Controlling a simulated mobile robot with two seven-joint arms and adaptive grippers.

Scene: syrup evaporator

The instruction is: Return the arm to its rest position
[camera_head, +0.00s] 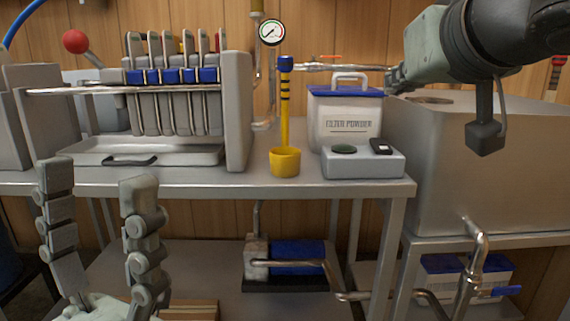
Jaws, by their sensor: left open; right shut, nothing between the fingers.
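My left gripper (97,172) rises at the lower left, in front of the steel table's front edge. Its two jointed grey fingers point up and stand wide apart, with nothing between them. My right arm comes in from the upper right. Its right gripper (396,79) points left and away, beside the filter powder tub and above the left end of the large steel box. Its fingers look closed, are small in view and partly hidden behind its pale green palm, and hold nothing that I can see.
On the steel table (330,190) stand a filter press (238,110), a yellow long-handled scoop (285,163), a filter powder tub (340,120) and a small grey scale (365,163). A large steel box (480,185) fills the right. A pump (300,262) sits below the table.

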